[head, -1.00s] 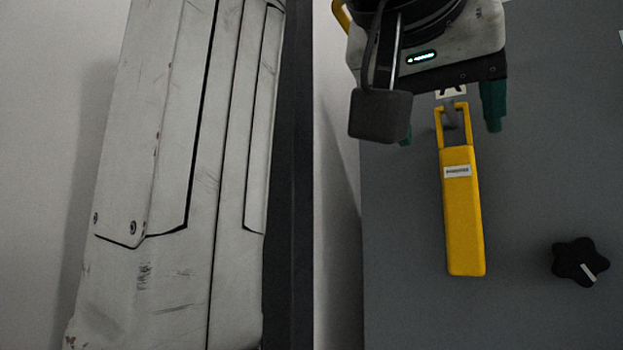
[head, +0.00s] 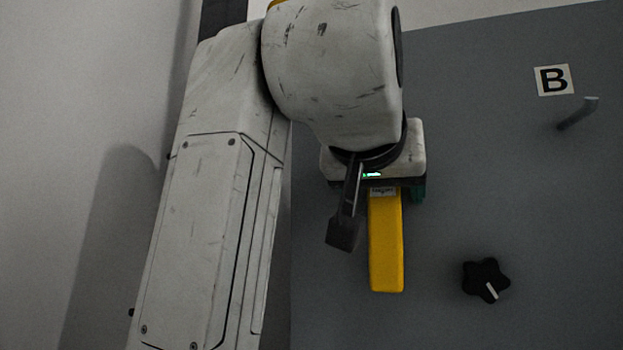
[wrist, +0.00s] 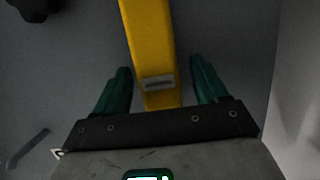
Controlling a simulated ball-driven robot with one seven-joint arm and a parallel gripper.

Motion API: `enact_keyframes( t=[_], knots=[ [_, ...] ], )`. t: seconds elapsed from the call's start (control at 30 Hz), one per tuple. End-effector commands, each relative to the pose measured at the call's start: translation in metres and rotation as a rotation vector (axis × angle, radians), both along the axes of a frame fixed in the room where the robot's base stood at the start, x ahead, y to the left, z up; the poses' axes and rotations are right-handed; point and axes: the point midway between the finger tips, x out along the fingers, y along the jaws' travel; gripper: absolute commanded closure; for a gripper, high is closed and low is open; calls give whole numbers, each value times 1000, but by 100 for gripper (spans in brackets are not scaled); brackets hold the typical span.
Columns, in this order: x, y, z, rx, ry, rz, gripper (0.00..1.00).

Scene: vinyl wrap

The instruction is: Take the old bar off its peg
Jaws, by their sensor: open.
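The yellow bar (head: 386,245) hangs upright against the grey panel in the head view. Its upper part, its loop and its peg are hidden behind my gripper. In the wrist view the yellow bar (wrist: 148,40) lies between the two green fingers, with a small pale label near the gripper's edge. My gripper (wrist: 160,85) is open, one finger on each side of the bar, with a gap on both sides. In the head view one green fingertip of my gripper (head: 417,194) shows beside the bar.
A label B (head: 553,80) and an empty grey peg (head: 577,113) are on the panel (head: 540,200) at right. A black star-shaped knob (head: 486,280) sits low, right of the bar. The panel between bar and peg B is clear.

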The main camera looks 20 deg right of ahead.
Motion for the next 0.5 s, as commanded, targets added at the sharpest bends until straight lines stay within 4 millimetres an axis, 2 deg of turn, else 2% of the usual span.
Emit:
enact_keyframes(
  t=[0.2,0.5],
  knots=[
    [0,0,0,0,0,0,28],
    [0,0,0,1,1,0,55]
  ],
)
